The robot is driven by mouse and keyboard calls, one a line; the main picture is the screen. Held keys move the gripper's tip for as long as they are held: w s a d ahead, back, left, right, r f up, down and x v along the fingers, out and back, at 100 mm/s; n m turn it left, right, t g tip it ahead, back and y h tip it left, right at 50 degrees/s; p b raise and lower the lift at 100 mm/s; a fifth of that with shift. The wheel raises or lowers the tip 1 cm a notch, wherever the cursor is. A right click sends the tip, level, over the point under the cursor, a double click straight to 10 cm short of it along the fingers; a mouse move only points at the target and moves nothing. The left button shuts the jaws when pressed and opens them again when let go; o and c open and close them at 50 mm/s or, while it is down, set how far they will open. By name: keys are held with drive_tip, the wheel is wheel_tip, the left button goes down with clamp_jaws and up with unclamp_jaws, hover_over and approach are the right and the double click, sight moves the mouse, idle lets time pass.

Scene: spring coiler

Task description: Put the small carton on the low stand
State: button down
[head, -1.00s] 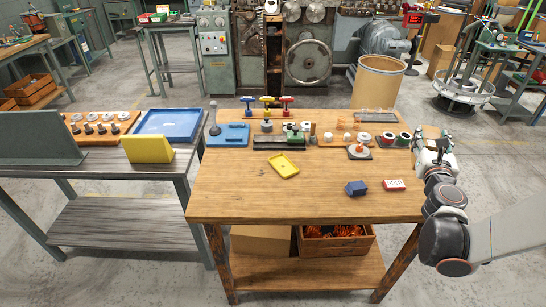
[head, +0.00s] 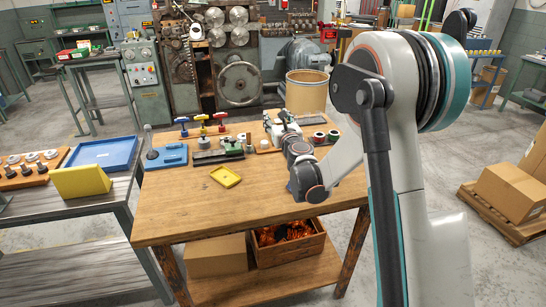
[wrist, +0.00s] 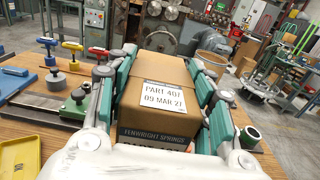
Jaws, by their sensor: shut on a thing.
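The small carton (wrist: 165,110) is brown, with a white label reading PART 407 and a dark printed band below it. In the wrist view my gripper (wrist: 157,82) is shut on it, with green-and-grey fingers along its left and right sides. In the head view my gripper (head: 283,128) is over the back right part of the wooden workbench (head: 185,215). The carton cannot be made out clearly there. I cannot pick out the low stand with certainty in either view.
A yellow tray (head: 225,177) lies on the bench, with spools and tools along its back edge. A fibre drum (head: 306,92) stands behind it. Larger cartons (head: 510,190) sit on a pallet (head: 470,197) at right. Bare floor lies between bench and pallet.

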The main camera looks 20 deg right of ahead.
wheel_tip(320, 180, down, 14)
drive_tip(key=b, duration=0.4)
drive_tip(key=shift+r+b, duration=0.25)
drive_tip(key=shift+b, duration=0.05)
drive_tip(key=shift+r, duration=0.1)
drive_tip(key=c, duration=0.8)
unclamp_jaws()
drive_tip(key=shift+o, duration=0.2)
drive_tip(key=shift+s, duration=0.1)
